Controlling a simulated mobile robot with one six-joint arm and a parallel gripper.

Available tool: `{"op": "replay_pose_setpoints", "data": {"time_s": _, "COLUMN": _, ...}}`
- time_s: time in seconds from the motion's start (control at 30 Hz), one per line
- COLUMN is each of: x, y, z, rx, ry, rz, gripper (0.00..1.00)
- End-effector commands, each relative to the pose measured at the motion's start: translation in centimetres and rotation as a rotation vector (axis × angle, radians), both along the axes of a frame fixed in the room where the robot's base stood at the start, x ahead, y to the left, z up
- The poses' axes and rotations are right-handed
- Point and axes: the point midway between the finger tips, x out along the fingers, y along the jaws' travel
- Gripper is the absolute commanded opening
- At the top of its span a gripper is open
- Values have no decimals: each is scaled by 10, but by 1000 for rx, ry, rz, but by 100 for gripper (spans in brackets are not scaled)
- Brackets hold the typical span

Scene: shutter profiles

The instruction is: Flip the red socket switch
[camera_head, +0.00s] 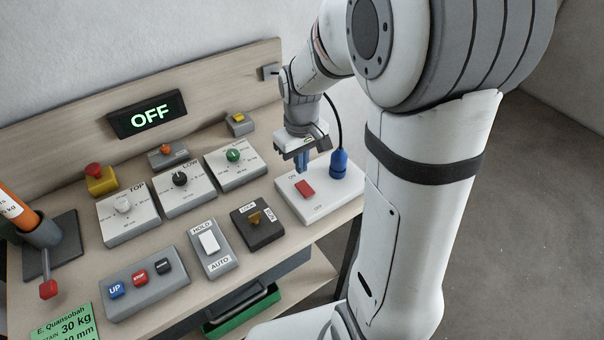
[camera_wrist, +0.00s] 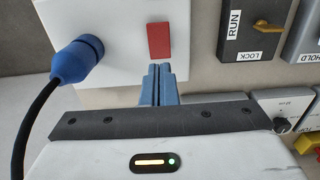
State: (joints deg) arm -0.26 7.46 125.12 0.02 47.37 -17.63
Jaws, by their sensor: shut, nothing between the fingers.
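The red socket switch (camera_head: 305,188) is a red rocker on a white socket plate (camera_head: 325,203) at the right end of the bench. It also shows in the wrist view as a red rectangle (camera_wrist: 159,41). A blue plug (camera_head: 338,164) with a black cable sits in the same plate, and it shows in the wrist view (camera_wrist: 76,61). My gripper (camera_head: 302,166) is shut and empty, with blue fingers pointing down just behind the switch. In the wrist view the closed fingertips (camera_wrist: 159,70) end close to the switch's edge; I cannot tell whether they touch it.
A black box with a brass key switch (camera_head: 256,217), a HOLD/AUTO switch (camera_head: 209,242) and several dial boxes (camera_head: 233,157) stand left of the socket. A display (camera_head: 149,114) on the backboard reads OFF. A green crate (camera_head: 241,311) is below the bench top.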

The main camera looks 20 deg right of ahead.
Motion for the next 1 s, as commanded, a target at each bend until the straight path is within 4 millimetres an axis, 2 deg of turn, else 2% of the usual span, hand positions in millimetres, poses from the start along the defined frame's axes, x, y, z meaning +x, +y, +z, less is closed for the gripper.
{"op": "replay_pose_setpoints", "data": {"time_s": 0.1, "x": -1, "y": 0, "z": -21, "rx": -1, "ry": 5, "rz": 0, "gripper": 0}}
{"op": "replay_pose_setpoints", "data": {"time_s": 0.3, "x": -1, "y": 0, "z": -42, "rx": 0, "ry": 2, "rz": 1, "gripper": 0}}
{"op": "replay_pose_setpoints", "data": {"time_s": 1.0, "x": 1, "y": -6, "z": -49, "rx": -9, "ry": 36, "rz": -13, "gripper": 0}}
